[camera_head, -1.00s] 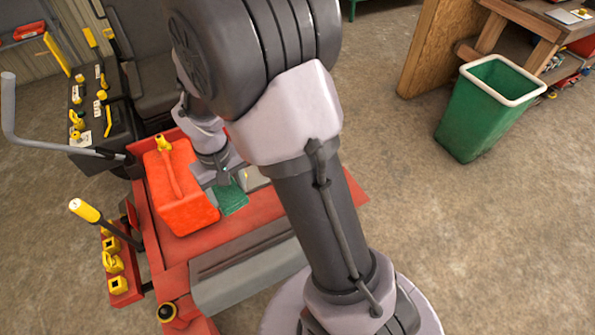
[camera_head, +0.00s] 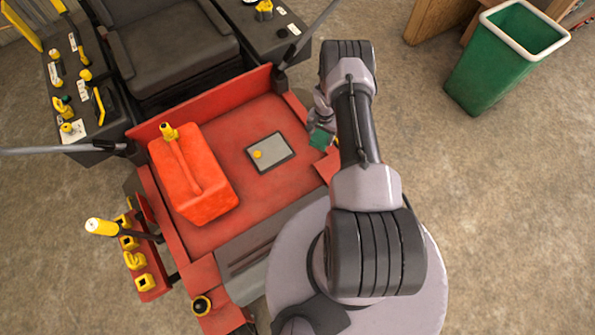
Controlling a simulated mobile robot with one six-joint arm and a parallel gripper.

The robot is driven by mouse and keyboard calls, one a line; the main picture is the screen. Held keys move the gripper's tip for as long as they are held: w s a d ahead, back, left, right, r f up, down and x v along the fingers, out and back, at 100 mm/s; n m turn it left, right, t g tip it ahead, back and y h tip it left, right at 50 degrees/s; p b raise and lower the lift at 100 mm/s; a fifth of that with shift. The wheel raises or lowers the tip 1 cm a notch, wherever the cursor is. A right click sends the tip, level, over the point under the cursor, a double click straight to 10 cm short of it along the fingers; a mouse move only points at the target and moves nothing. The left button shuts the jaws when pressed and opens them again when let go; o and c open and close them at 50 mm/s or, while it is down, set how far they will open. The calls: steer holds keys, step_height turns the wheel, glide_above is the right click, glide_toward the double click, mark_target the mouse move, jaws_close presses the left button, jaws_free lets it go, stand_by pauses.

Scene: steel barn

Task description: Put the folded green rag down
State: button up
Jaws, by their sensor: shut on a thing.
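The folded green rag (camera_head: 321,138) shows as a small green patch at the right edge of the red mower deck, partly hidden by my arm. My gripper (camera_head: 319,126) is shut on the rag, its fingers mostly hidden by my arm. The rag is over or close to the deck's right edge; I cannot tell whether it touches anything.
A red fuel can (camera_head: 196,178) stands on the red deck (camera_head: 225,228). The mower's seat (camera_head: 172,50) is behind. A green bin (camera_head: 505,55) stands at the upper right. Concrete floor (camera_head: 500,220) is clear at right.

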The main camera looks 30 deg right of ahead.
steer(key=shift+m, duration=0.8)
steer(key=s+f, duration=0.1)
steer(key=f, duration=0.1)
steer(key=s+d+f, duration=0.1)
steer(key=s+f, duration=0.1)
steer(key=f, duration=0.1)
steer(key=shift+s+d+f, duration=0.3)
steer(key=shift+d, duration=0.1)
glide_above(295, 177)
steer(key=d, duration=0.1)
steer(key=shift+d+f, duration=0.1)
steer(key=shift+f, duration=0.65)
steer(key=shift+a+f+b, duration=0.3)
steer(key=shift+f+b, duration=0.15)
steer(key=shift+f, duration=0.45)
steer(key=shift+a+f+b, duration=0.25)
steer(key=shift+f+b, duration=0.15)
steer(key=shift+f, duration=0.5)
steer(key=shift+s, duration=0.1)
steer(key=shift+f, duration=0.2)
steer(key=o, duration=1.3)
